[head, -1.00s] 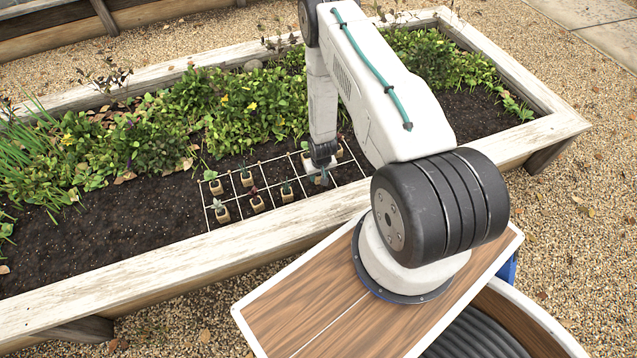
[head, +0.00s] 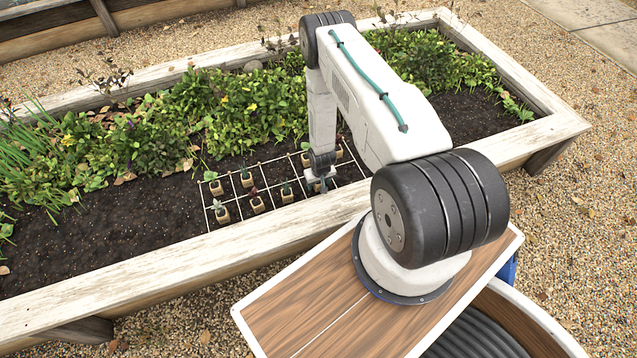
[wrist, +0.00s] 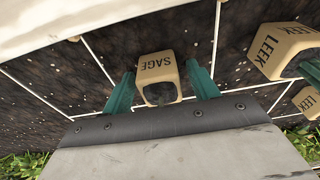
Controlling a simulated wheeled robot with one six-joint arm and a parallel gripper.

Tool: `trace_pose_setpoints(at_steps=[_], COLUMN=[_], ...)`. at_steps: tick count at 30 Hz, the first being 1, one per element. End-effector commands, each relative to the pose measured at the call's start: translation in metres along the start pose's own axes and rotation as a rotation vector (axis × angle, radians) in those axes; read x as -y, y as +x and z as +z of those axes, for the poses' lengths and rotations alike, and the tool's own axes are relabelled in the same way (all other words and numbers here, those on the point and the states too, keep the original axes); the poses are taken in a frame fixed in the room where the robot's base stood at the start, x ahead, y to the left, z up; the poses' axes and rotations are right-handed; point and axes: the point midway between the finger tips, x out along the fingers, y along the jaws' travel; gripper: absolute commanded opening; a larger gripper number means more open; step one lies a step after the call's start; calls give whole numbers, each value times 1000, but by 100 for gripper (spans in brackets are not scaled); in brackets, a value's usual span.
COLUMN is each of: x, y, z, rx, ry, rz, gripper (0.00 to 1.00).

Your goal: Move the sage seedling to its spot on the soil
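The sage seedling's beige pot (wrist: 157,68) carries the label SAGE, upside down in the wrist view. It is between the two teal fingers of my gripper (wrist: 160,80). Narrow gaps seem to show at its sides, so the fingers look open around it. The leaves are hidden by my gripper; dark soil shows in the pot's mouth. In the head view my gripper (head: 320,181) is low over the near right part of the white grid, with the pot largely hidden there. The pot appears to stand on the soil.
Two pots labelled LEEK (wrist: 285,50) are to the right in the wrist view. Several other small pots (head: 221,214) stand in the grid (head: 270,206). The wooden bed edge (head: 180,258) runs close in front. Bare soil (head: 110,235) lies left of the grid; dense green plants grow behind.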

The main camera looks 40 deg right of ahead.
Motion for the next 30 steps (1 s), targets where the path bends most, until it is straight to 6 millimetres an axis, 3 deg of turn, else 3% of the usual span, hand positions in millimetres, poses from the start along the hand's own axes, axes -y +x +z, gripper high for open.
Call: trace_pose_setpoints(at_steps=[8,21,30], x=[0,0,1], y=[-8,-94,-128], z=[-1,-1,-5], rx=[-1,-1,-3], ry=[0,0,-2], rz=[0,0,0], gripper=[59,59,59])
